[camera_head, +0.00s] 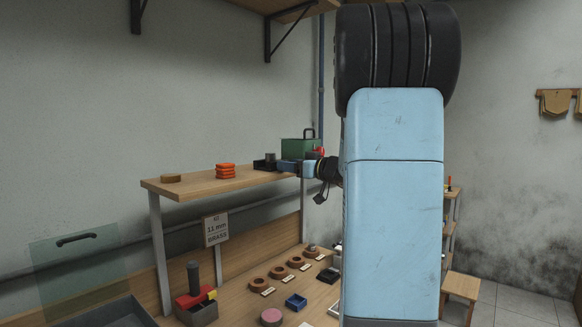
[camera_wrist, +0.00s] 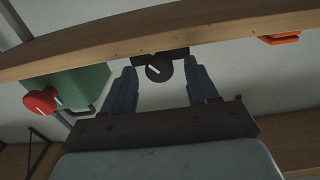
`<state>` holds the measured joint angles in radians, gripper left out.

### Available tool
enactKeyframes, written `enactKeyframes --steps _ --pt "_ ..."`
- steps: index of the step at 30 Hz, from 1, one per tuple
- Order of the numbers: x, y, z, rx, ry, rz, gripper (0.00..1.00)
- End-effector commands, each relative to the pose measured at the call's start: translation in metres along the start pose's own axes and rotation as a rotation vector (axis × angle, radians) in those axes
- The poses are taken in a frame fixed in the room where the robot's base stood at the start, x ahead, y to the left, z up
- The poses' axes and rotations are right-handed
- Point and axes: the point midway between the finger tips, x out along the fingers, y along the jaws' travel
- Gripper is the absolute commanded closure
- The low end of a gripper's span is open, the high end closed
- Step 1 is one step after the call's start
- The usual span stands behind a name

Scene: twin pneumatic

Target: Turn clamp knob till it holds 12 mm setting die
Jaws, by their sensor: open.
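A black round knob (camera_wrist: 158,68) with a white pointer line shows in the wrist view, on a dark clamp block (camera_wrist: 172,52) at the shelf's edge. My gripper (camera_wrist: 161,72) is open, with one blue finger on each side of the knob; I cannot tell whether either touches it. In the head view the clamp block (camera_head: 262,165) stands on the shelf, with a dark round piece (camera_head: 270,157) at its top. My gripper (camera_head: 287,166) is beside it, partly hidden by my arm. I cannot make out the 12 mm setting die for sure.
A green box (camera_head: 297,147) and a red knob (camera_wrist: 40,102) are close beside the clamp. Orange rings (camera_head: 225,171) and a wooden piece (camera_head: 170,178) lie on the shelf (camera_head: 200,188). A "12 mm BRASS" sign (camera_head: 216,229) stands below, above a bench with several ring parts.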

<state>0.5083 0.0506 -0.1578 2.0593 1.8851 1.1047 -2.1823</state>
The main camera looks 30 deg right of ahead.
Motion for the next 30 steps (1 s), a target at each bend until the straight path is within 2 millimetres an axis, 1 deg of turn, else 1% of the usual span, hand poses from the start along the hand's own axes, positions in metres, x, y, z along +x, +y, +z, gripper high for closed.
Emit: enactKeyframes --steps 5,22,26,30 --pt "-0.0001 0.0001 0.0000 0.000 0.000 0.000 0.42" --pt "-0.0006 0.0004 0.0000 0.000 0.000 0.000 0.96" --pt "-0.0006 0.0004 0.0000 0.013 0.000 0.000 0.97" --pt "-0.0004 0.0005 0.0001 0.092 0.000 0.000 0.97"
